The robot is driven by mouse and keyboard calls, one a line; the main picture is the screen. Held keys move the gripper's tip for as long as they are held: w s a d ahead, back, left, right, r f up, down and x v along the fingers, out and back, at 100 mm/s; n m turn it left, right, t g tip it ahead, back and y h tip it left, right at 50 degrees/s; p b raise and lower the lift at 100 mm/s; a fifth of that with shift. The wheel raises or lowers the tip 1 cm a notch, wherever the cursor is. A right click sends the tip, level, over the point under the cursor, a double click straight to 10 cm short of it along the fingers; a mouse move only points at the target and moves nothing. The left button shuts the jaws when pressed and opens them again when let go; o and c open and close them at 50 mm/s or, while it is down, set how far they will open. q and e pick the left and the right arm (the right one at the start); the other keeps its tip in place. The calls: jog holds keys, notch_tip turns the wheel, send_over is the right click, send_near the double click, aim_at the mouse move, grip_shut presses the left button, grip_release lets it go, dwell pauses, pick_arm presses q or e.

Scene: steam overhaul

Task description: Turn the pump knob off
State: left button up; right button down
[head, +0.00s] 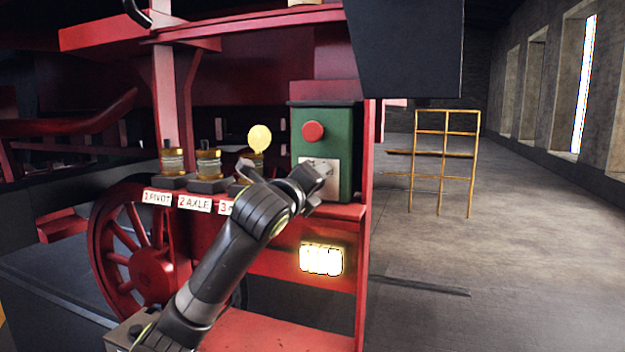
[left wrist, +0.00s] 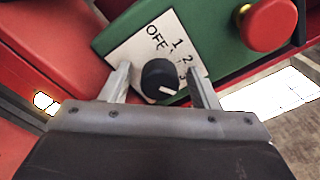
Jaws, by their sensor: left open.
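The pump knob (left wrist: 160,77) is a black dial with a white pointer mark on a white plate (left wrist: 140,48) lettered OFF, 1, 2 and more. The pointer is turned toward the lower right, away from OFF. The plate is on a green box (head: 341,150) with a red button (head: 313,131), also seen in the left wrist view (left wrist: 268,24). My left gripper (left wrist: 160,88) is open, with one finger on each side of the knob; contact is unclear. In the head view my left gripper (head: 318,178) is at the plate and hides the knob. My right gripper is out of view.
Several brass-banded fittings (head: 209,164) stand left of the box above labels such as 1 PIVOT (head: 157,198) and 2 AXLE. A yellow round disc (head: 260,138) rises near my wrist. A lit lamp (head: 321,259) is below the box. A yellow rack (head: 444,163) stands on open floor at right.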

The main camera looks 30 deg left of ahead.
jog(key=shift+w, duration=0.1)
pick_arm(q)
jog(key=c, duration=1)
jog(key=shift+o, duration=0.2)
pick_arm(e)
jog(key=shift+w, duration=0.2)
